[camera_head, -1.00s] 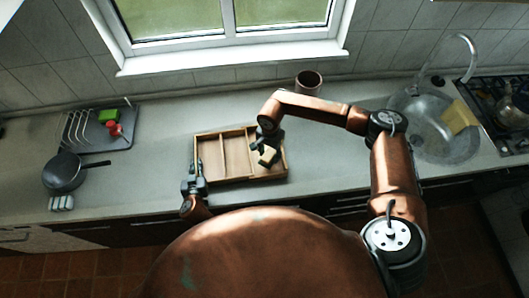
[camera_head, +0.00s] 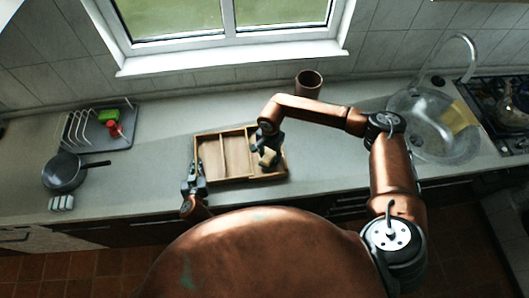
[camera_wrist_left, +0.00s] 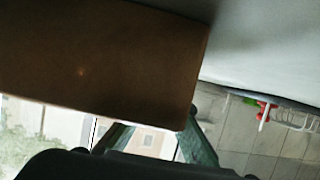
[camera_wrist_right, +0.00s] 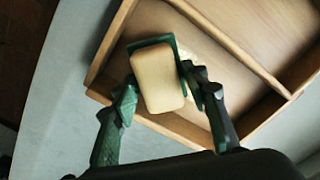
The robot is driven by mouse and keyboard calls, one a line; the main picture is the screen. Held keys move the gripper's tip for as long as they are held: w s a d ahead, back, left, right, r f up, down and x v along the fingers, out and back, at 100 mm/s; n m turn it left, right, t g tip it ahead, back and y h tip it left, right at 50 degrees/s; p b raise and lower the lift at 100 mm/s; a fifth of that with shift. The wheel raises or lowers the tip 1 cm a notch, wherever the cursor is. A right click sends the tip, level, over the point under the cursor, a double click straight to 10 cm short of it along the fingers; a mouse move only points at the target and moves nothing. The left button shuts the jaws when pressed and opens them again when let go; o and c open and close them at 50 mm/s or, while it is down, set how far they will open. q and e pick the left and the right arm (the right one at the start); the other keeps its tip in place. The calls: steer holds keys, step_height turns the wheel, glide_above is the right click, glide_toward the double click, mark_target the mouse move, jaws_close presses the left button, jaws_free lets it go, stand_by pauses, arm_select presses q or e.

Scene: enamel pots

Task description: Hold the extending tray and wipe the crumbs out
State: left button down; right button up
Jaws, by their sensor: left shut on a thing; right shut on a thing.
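The wooden extending tray (camera_head: 224,181) lies on the counter and is split into compartments by dividers. My left gripper (camera_head: 195,168) is shut on the tray's left wall; in the left wrist view the tray's brown side (camera_wrist_left: 110,60) fills the upper left. My right gripper (camera_head: 266,150) is shut on a pale block-like sponge (camera_head: 268,158). In the right wrist view the sponge (camera_wrist_right: 158,80) sits between both fingers, inside the tray's end compartment (camera_wrist_right: 225,75). I cannot make out crumbs clearly; a pale patch beside the sponge is partly hidden.
A brown pot (camera_head: 308,84) stands behind the tray. A dark pan (camera_head: 63,172) and a dish rack (camera_head: 98,128) with green and red items are on the left. The sink (camera_head: 430,140) with a yellow cloth (camera_head: 459,117) is on the right.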

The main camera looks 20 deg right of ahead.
steer(key=shift+f, duration=1.25)
steer(key=shift+w+d+r, duration=0.1)
steer(key=shift+w+d, duration=0.05)
steer(key=shift+w, duration=1.25)
steer(key=shift+w+d, duration=0.1)
steer(key=shift+w, duration=1.3)
steer(key=shift+w+d, duration=0.2)
steer(key=shift+w, duration=2.55)
